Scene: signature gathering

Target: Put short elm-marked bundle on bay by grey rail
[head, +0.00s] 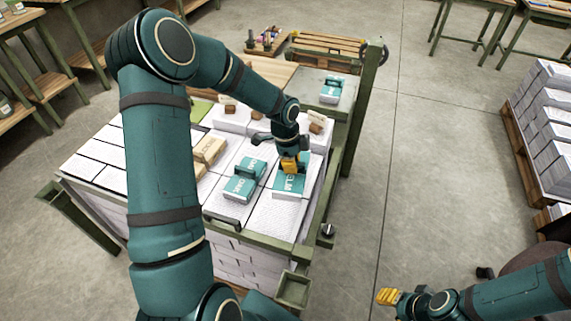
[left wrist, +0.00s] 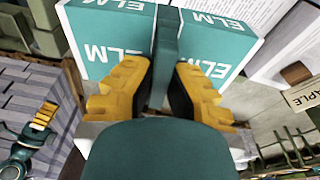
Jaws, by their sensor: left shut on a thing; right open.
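My left gripper (head: 291,164) is over the right part of the paper stack. It is shut on the teal upright grip of a teal-and-white bundle marked ELM (head: 289,183). In the left wrist view the yellow fingers (left wrist: 160,90) clasp this grip from both sides, and the ELM lettering of the bundle (left wrist: 108,45) shows on either side. I cannot tell whether the bundle is clear of the stack. My right gripper (head: 388,297) is open and empty over the floor at the lower right. A teal-wrapped bundle (head: 332,89) rests on a grey-green surface (head: 316,105) at the back.
Other teal bundles (head: 239,187) and tan bundles (head: 208,150) lie on the white paper stack (head: 268,213). A green post (head: 364,100) stands at the right back. A small green tray (head: 293,289) is at the front.

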